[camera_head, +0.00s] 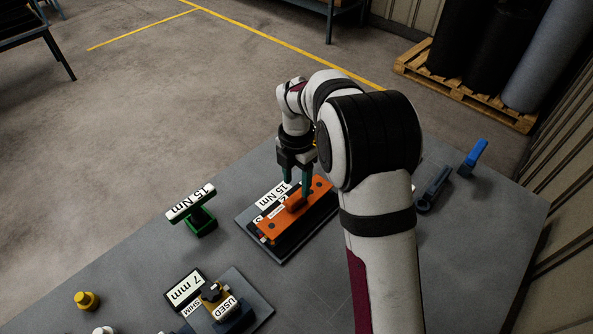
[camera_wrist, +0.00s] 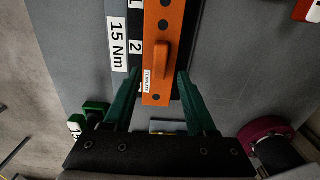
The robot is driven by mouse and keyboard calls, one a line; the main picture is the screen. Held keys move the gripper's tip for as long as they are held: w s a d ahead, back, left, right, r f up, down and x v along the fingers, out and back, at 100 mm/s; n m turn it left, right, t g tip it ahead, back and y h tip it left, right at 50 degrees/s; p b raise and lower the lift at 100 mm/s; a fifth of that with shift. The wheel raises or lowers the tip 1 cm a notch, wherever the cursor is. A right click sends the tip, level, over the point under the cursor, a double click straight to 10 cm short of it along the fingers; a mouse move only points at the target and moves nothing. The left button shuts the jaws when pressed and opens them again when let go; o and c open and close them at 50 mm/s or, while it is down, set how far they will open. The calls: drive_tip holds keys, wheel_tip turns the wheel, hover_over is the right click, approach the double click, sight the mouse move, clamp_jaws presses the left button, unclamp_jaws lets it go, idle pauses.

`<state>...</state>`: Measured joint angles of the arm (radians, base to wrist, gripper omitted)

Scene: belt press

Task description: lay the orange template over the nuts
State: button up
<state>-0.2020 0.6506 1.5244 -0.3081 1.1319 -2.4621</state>
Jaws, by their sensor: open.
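The orange template (camera_head: 315,203) is a long flat bar with a raised grip block on top. In the head view it lies along the dark fixture on a grey plate (camera_head: 281,257) with a "15 Nm" label. It also shows in the wrist view (camera_wrist: 164,25), with the numbers 1 and 2 beside it. My gripper (camera_head: 296,191) is above the template in the head view. In the wrist view its green fingers (camera_wrist: 156,85) are apart, one on each side of the template's near end, with nothing between them gripped. The nuts are hidden or too small to make out.
A green tool with a "15 Nm" sign (camera_head: 200,222) stands left of the plate. A "7 mm" sign (camera_head: 185,290), a "USED" block (camera_head: 227,308) and a yellow knob (camera_head: 87,300) are at the front left. Blue and dark clamps (camera_head: 473,157) stand at the right.

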sight(296, 197)
wheel_tip(296, 197, up, 6)
drive_tip(key=s+d+r+m, duration=0.3)
drive_tip(key=s+r+m, duration=0.3)
drive_tip(key=s+m, duration=0.4)
drive_tip(key=s+d+f+m+y, duration=0.1)
drive_tip(key=s+m, duration=0.9)
drive_tip(key=m, duration=0.1)
drive_tip(key=s+d+f+m, duration=0.1)
drive_tip(key=s+m, duration=1)
drive_tip(key=shift+s+d+f+m+y, duration=0.15)
drive_tip(key=shift+s+d+m+y, duration=0.15)
drive_tip(key=shift+d+y, duration=0.1)
